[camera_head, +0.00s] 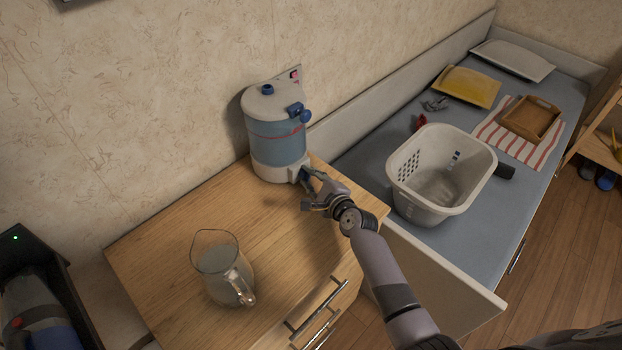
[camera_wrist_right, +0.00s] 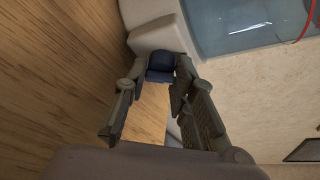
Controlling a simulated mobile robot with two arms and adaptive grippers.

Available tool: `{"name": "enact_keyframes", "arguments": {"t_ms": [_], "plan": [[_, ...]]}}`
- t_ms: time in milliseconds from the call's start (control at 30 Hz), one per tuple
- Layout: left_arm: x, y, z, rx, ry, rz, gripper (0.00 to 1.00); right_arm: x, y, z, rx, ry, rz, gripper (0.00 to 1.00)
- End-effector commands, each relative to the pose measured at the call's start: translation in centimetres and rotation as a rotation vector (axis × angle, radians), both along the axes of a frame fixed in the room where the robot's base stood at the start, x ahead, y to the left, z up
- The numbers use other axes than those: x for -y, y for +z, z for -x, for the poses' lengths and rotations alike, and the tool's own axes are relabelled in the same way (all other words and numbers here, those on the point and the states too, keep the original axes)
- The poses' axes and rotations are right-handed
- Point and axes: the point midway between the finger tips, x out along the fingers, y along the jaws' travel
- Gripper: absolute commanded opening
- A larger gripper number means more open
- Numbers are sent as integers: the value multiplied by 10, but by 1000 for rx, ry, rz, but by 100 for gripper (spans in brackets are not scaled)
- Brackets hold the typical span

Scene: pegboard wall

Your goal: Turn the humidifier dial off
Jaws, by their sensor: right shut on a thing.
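The humidifier (camera_head: 276,140) stands on the wooden cabinet top against the wall, with a white lid and base and a bluish clear tank. Its dark blue dial (camera_wrist_right: 160,66) sits low on the white base, between the fingers in the right wrist view. My right gripper (camera_head: 309,183) reaches the dial from the front right and is shut on it; it also shows in the right wrist view (camera_wrist_right: 161,78). The fingers partly hide the dial in the head view, and its exact setting cannot be read. My left gripper is not in view.
A glass pitcher (camera_head: 222,267) stands on the cabinet top (camera_head: 165,240), front left of the humidifier. A white laundry basket (camera_head: 440,170) stands on the grey bed (camera_head: 365,150) to the right. A wooden tray (camera_head: 531,118) lies farther back. The cabinet top between pitcher and humidifier is clear.

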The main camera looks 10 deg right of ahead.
Motion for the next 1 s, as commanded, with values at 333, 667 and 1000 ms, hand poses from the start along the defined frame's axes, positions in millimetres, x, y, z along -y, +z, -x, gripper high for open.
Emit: {"name": "enact_keyframes", "arguments": {"t_ms": [333, 667, 1000], "plan": [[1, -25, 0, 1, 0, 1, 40, -1, -5, 1, 166, 1, 249, 0], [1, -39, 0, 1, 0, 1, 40, -2, -4, 1, 258, 0, 388, 0], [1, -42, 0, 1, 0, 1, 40, -2, -2, 1, 285, 1, 428, 0]]}}
